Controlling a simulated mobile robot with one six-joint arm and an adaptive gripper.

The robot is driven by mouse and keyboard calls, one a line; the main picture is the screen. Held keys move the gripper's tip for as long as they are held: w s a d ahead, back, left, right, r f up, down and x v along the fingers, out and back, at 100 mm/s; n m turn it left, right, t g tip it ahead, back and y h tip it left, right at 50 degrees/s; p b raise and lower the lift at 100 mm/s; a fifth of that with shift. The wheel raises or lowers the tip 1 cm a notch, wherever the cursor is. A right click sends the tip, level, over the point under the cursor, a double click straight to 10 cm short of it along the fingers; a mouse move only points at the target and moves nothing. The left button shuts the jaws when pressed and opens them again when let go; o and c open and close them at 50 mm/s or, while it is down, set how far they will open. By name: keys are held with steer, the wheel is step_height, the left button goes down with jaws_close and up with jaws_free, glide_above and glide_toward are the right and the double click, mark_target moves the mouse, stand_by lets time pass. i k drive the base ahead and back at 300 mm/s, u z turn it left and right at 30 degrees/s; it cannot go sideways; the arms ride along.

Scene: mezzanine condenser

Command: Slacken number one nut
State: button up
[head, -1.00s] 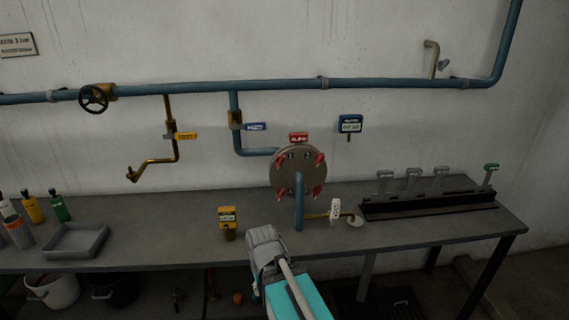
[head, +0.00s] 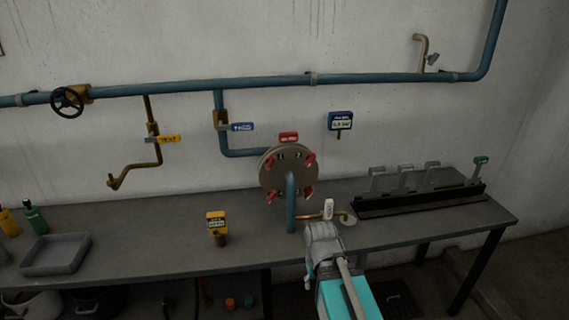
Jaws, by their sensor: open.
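A round grey metal flange cover (head: 287,178) stands above the bench with a blue pipe (head: 291,205) at its front. Red nuts or wing-shaped fasteners sit around its face: upper left (head: 270,163), upper right (head: 310,158), lower left (head: 271,196) and lower right (head: 308,191). Small dark number marks show near the top ones, but they are too small to read, so I cannot tell which nut is number one. My gripper (head: 322,232) is open, at the bench's front edge, below and right of the flange, apart from the nuts. Its fingertips are hard to make out.
A red tag (head: 288,137) tops the flange. A yellow-tagged fitting (head: 217,224) stands left, a black rack (head: 420,201) right. Blue piping (head: 200,89) crosses the wall. Bench between tray (head: 56,254) and fitting is clear.

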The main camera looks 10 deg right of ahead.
mark_target(269, 161)
steer(key=z, duration=0.2)
steer(key=k, duration=1.35)
steer(key=u, duration=0.3)
steer(key=i, duration=1)
